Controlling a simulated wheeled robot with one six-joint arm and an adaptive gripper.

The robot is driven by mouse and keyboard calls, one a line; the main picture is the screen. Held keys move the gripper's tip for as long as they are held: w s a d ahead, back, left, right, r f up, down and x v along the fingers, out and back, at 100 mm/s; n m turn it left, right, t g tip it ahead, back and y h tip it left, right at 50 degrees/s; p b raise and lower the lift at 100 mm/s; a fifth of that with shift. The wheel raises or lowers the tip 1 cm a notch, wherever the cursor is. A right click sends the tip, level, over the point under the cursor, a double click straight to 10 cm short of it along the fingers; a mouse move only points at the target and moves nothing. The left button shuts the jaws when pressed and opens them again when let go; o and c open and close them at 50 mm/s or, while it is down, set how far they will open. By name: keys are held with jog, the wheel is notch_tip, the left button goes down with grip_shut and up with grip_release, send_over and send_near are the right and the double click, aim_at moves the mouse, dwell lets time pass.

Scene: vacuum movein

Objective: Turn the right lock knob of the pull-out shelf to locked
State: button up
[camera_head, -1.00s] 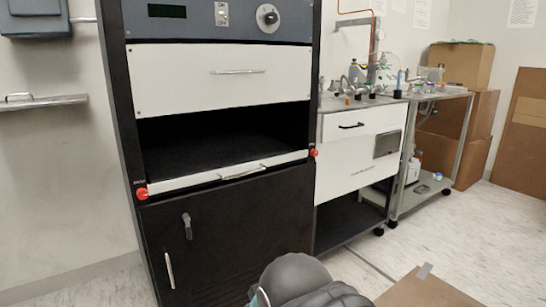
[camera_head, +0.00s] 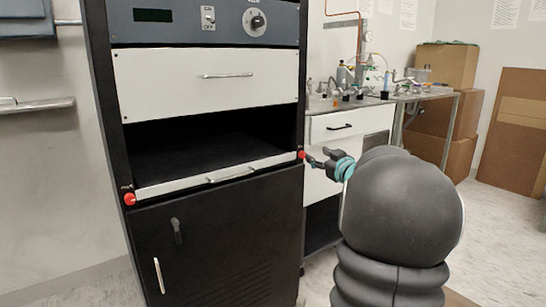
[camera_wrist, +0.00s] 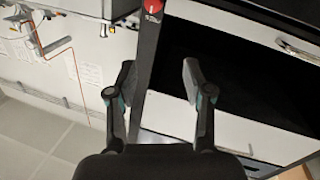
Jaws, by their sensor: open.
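The right lock knob (camera_head: 301,155) is a small red knob on the cabinet's right post, at the right end of the pull-out shelf (camera_head: 160,188). The shelf has a white front strip with a bar handle. My gripper (camera_head: 315,158) is close to the right of this knob in the head view, open and empty. In the wrist view the red knob (camera_wrist: 153,6) is at the top edge, partly cut off, beyond the spread fingertips (camera_wrist: 158,76). I cannot read the knob's lock marking. The left red knob (camera_head: 129,199) is at the shelf's other end.
A white drawer (camera_head: 160,85) is above the dark open bay, and a dark door (camera_head: 215,240) is below the shelf. A bench (camera_head: 350,103) with glassware stands to the right. Cardboard boxes (camera_head: 440,125) are behind it.

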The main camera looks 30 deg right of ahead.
aim_at(304, 156)
jog(key=s+d+f+n+y, duration=0.2)
jog(key=s+d+f+y, duration=0.1)
jog(key=d+f, duration=0.15)
jog(key=w, duration=1.3)
jog(key=shift+w+a+r+p, duration=0.15)
jog(key=shift+w+a+p, duration=0.2)
jog(key=shift+w+a, duration=0.05)
grip_shut()
